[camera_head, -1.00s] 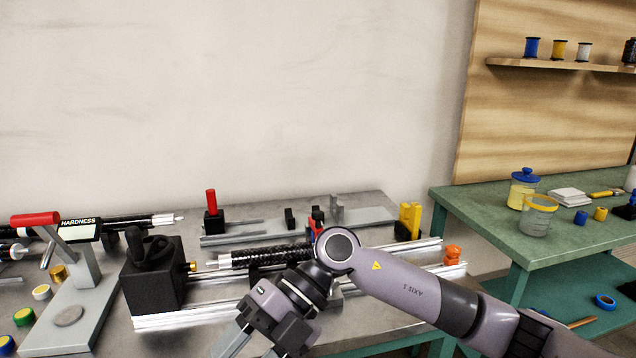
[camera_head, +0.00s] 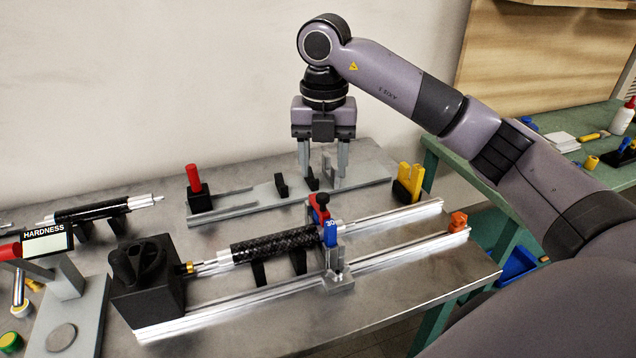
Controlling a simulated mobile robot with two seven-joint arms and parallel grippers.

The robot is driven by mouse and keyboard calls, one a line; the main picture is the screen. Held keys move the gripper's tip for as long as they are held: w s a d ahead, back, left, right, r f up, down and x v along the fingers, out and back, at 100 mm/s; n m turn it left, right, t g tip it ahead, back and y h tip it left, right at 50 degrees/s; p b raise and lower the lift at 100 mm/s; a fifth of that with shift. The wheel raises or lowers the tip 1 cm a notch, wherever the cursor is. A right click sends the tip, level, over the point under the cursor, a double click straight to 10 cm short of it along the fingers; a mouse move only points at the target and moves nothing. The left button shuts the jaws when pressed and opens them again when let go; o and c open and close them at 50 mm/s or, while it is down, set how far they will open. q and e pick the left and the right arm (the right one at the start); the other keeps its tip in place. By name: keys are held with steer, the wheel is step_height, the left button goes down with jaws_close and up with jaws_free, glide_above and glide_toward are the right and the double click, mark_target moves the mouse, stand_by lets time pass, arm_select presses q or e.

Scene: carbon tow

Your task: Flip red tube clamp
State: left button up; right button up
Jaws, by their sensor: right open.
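A clamp with a red top lever (camera_head: 322,200) and a blue part marked 30 stands on a grey bracket (camera_head: 337,262), at the right end of a black carbon tube (camera_head: 275,244). The tube lies level between a black chuck block (camera_head: 150,280) and this bracket. My right gripper (camera_head: 323,174) points down behind and above the clamp, over the grey rear fixture plate. Its two fingers are apart with nothing between them. Whether they touch the plate or its small black supports, I cannot tell. My left gripper is not in view.
A black block with a red handle (camera_head: 195,182) stands at the rear plate's left end, a yellow block (camera_head: 408,182) at its right. An orange stop (camera_head: 457,221) sits on the rails. The hardness tester (camera_head: 50,240) is at left. Bare table lies front right.

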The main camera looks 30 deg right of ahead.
mark_target(323, 195)
steer(key=shift+f, duration=2.95)
jaws_close()
